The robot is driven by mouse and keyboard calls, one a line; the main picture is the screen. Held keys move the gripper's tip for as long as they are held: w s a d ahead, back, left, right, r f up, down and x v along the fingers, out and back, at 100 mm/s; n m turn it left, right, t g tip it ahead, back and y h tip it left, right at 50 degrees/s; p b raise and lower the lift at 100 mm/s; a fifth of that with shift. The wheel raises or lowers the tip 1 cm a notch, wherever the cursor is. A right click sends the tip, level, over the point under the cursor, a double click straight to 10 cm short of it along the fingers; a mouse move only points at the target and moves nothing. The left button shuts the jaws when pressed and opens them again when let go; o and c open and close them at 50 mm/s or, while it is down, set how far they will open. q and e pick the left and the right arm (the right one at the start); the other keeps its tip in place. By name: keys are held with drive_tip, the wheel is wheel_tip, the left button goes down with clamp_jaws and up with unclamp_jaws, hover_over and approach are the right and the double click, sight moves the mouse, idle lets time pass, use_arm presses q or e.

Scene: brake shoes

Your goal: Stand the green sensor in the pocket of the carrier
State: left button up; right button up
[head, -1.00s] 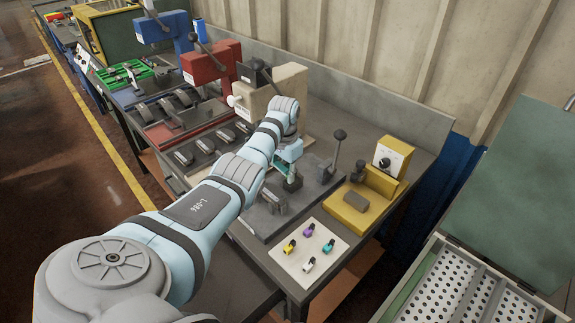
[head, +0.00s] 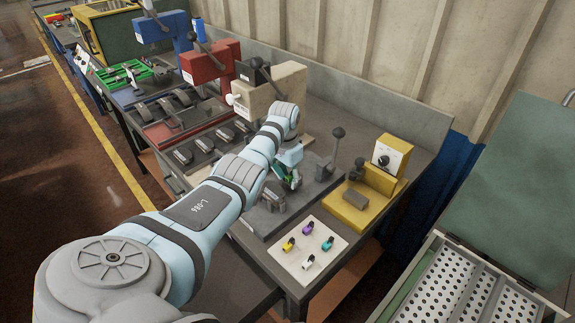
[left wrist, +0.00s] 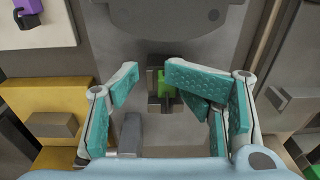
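The green sensor (left wrist: 166,84) shows in the left wrist view between my open fingers. It sits in the pocket of the small grey carrier (left wrist: 153,98) and appears upright. My left gripper (left wrist: 152,78) is open, with a gap between its teal finger pads; the right-hand finger partly hides the sensor's side. In the head view my left gripper (head: 288,172) is over the grey fixture plate, and the sensor and carrier are mostly hidden by it. My right gripper is not in view.
A yellow fixture (head: 362,207) stands to the right. A lever with a dark knob (head: 337,134) rises close beside my gripper. A beige press (head: 289,80) stands behind.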

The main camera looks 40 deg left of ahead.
use_arm(q)
drive_tip(key=shift+a+f, duration=0.2)
drive_tip(key=shift+a, duration=0.15)
wheel_tip(320, 180, up, 14)
drive_tip(key=p, duration=0.2)
drive_tip(key=shift+s+d+f, duration=0.2)
drive_tip(key=shift+s+f, duration=0.05)
drive_tip(key=shift+s, duration=0.05)
